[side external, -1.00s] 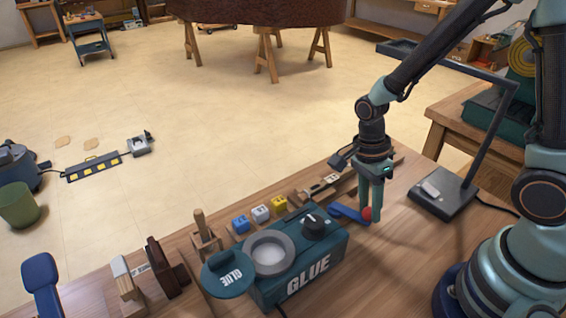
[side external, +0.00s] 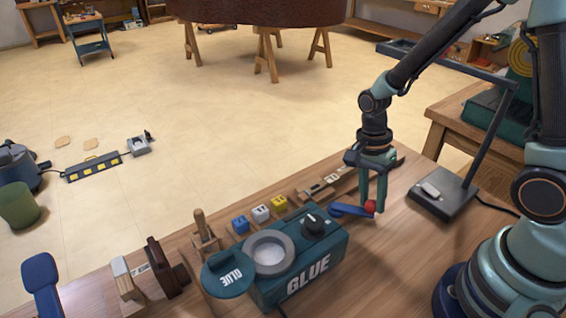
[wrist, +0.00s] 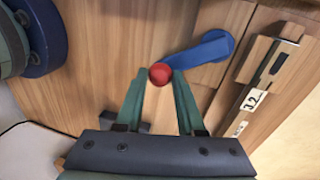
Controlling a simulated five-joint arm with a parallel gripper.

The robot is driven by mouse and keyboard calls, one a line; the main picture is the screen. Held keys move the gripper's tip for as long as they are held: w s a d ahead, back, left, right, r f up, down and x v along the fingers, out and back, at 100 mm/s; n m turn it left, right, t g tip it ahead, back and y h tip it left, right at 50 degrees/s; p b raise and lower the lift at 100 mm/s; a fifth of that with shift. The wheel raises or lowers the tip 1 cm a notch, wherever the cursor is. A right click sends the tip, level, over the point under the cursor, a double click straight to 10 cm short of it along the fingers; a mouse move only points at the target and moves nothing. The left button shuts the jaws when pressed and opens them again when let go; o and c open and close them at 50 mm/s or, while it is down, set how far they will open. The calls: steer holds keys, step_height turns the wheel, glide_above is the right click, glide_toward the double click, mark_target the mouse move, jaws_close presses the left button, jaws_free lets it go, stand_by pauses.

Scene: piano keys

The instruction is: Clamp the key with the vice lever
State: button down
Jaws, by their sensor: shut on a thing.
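The vice lever (side external: 345,210) is a blue arm with a red ball knob (side external: 370,206) at its end. It lies low over the bench, to the right of the glue pot. My gripper (side external: 372,207) points down with its fingers closed on the red knob. In the wrist view the knob (wrist: 160,75) sits between my fingertips, and the blue lever (wrist: 207,50) runs off to the right.
The green glue pot (side external: 315,268) stands just left of the lever. Several coloured blocks (side external: 261,213) line the bench behind it. A lamp base (side external: 444,193) stands to the right. Bare bench lies between the lamp and the lever.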

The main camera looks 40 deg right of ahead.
steer(key=shift+w+d+n, duration=0.5)
steer(key=shift+w+n, duration=0.25)
steer(key=shift+n, duration=0.35)
steer(key=c, duration=0.5)
jaws_free()
steer(key=shift+s, duration=0.1)
steer(key=v, duration=1.2)
steer(key=shift+r, duration=0.1)
